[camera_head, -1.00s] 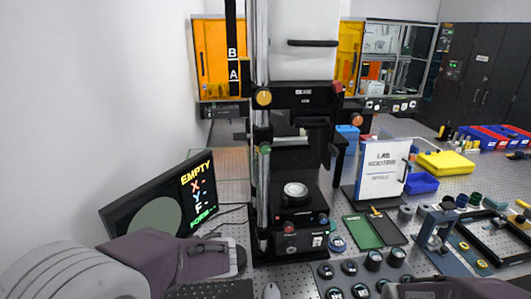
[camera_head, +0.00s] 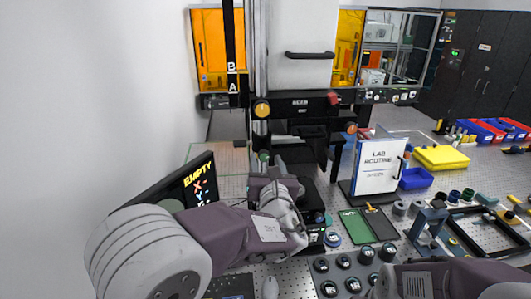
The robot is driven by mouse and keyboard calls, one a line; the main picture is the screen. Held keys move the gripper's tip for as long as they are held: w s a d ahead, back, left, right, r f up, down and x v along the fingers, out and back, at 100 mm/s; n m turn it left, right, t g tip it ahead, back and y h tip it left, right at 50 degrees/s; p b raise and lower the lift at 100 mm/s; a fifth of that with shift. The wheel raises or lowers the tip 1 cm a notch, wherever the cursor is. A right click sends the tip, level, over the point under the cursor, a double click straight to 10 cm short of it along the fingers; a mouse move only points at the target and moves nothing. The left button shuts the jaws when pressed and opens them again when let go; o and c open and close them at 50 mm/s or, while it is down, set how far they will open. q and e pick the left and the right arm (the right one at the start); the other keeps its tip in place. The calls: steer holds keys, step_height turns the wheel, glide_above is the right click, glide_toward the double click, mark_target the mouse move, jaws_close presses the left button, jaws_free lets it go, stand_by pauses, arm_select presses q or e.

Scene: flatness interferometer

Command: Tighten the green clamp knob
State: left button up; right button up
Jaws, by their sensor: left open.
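The green clamp knob (camera_head: 263,155) is a small knob on the upright column of the interferometer, below a larger yellow knob (camera_head: 262,109). My left gripper (camera_head: 265,171) is at the column, just below the green knob, with its fingers pointing away from me. It is open. I cannot tell whether the fingers touch the knob. My left arm hides the lower column and much of the instrument base (camera_head: 312,205). My right arm shows only at the bottom right edge, and its gripper is out of view.
A dark monitor (camera_head: 178,193) stands left of the column, partly behind my left arm. A white lab routine board (camera_head: 380,165) stands to the right. Green and black trays (camera_head: 358,226) and several dark round parts (camera_head: 342,262) lie on the perforated table at front right.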

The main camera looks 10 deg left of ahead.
arm_select(q)
steer(key=shift+x, duration=0.9)
steer(key=shift+a, duration=0.1)
